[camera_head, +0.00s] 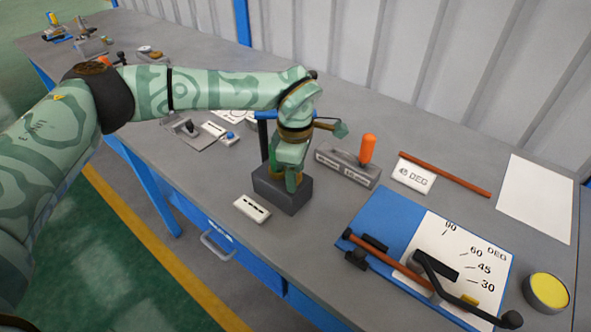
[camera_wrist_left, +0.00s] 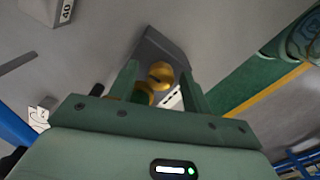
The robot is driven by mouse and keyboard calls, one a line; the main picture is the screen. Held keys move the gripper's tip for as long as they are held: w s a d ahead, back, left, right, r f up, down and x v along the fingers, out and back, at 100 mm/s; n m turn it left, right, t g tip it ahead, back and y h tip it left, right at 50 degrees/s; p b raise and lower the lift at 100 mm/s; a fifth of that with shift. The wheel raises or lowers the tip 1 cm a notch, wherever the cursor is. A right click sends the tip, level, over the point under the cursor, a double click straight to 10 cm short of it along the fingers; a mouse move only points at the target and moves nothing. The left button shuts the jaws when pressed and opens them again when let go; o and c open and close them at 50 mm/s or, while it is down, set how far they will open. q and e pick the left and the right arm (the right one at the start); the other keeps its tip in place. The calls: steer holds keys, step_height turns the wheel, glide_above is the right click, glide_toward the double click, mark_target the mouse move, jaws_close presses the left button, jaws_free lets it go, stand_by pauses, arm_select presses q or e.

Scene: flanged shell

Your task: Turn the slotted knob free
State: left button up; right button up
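The knob (camera_wrist_left: 160,74) is brass-yellow and rounded, on a dark grey block (camera_head: 268,187) on the bench. In the left wrist view the block (camera_wrist_left: 160,45) shows behind the knob. My left gripper (camera_head: 288,178) points down over the block, its fingers low around the knob. In the left wrist view the left gripper (camera_wrist_left: 163,88) has one finger on each side of the knob, with gaps showing, so it looks open. The knob's slot cannot be made out, and the fingers mostly hide the knob in the head view. My right gripper is not in view.
A white marked card (camera_head: 252,208) lies close in front of the block. To the right are a grey base with an orange handle (camera_head: 367,150), a 45 DEG card (camera_head: 413,175) and a blue angle board (camera_head: 384,215) with a lever. A yellow-topped round button (camera_head: 546,290) sits far right.

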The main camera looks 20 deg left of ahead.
arm_select(q)
step_height(320, 180, up, 16)
steer(key=p, duration=0.3)
steer(key=shift+r, duration=0.15)
